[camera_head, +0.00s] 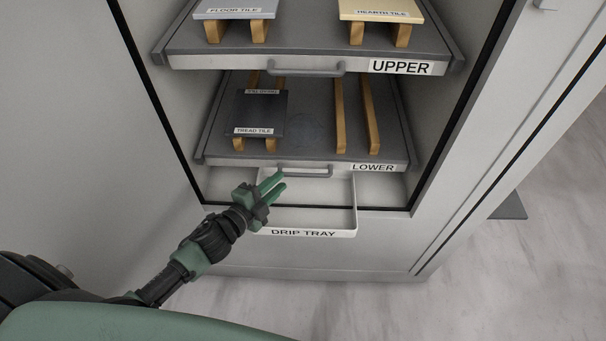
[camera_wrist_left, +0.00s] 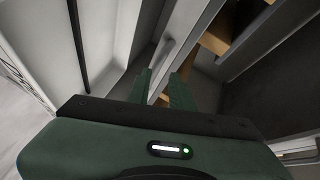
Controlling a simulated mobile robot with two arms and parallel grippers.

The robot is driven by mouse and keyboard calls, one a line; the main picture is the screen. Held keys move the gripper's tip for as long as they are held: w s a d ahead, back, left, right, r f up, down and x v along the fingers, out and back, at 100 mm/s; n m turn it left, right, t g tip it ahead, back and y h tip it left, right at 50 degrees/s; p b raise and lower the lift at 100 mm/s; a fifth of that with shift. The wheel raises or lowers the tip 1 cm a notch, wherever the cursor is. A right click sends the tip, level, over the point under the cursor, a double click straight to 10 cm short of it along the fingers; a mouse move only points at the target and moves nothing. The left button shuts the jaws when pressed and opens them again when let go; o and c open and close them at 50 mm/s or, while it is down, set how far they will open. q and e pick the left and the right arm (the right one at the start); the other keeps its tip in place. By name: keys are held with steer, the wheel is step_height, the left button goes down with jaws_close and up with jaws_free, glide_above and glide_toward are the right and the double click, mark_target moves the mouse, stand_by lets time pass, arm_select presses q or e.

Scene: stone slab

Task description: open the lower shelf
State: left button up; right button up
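The lower shelf (camera_head: 311,130) is a dark slab with a pale front strip marked LOWER (camera_head: 373,167), inside the cabinet opening. Its grey bar handle (camera_head: 304,174) is at the middle of the front. My left gripper (camera_head: 278,182) is just left of and below this handle, fingers pointing toward it. In the left wrist view the fingers of my left gripper (camera_wrist_left: 162,88) are apart with nothing held between them. A pale bar (camera_wrist_left: 170,55) lies beyond the fingertips; I cannot tell if they touch it. My right gripper is in neither view.
A dark tread tile (camera_head: 259,112) rests on wooden bars on the lower shelf's left; two bars (camera_head: 371,120) on the right are bare. The upper shelf (camera_head: 302,40) with two tiles is above.

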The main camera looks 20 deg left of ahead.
mark_target(303, 175)
arm_select(q)
steer(key=shift+w+d+f+m+g+h+b, duration=0.15)
steer(key=shift+w+d+f+m+h+b, duration=0.2)
steer(key=shift+w+d+m+h, duration=0.45)
steer(key=shift+w+d+f+m+g+h+b, duration=0.1)
steer(key=shift+w+d+f+m+h+b, duration=0.25)
steer(key=shift+w+d+m, duration=0.8)
steer(key=shift+w+d+f+m+g+h+b, duration=0.25)
steer(key=shift+w+d+m+h, duration=0.3)
steer(key=shift+w, duration=0.8)
steer(key=shift+d, duration=0.1)
jaws_close()
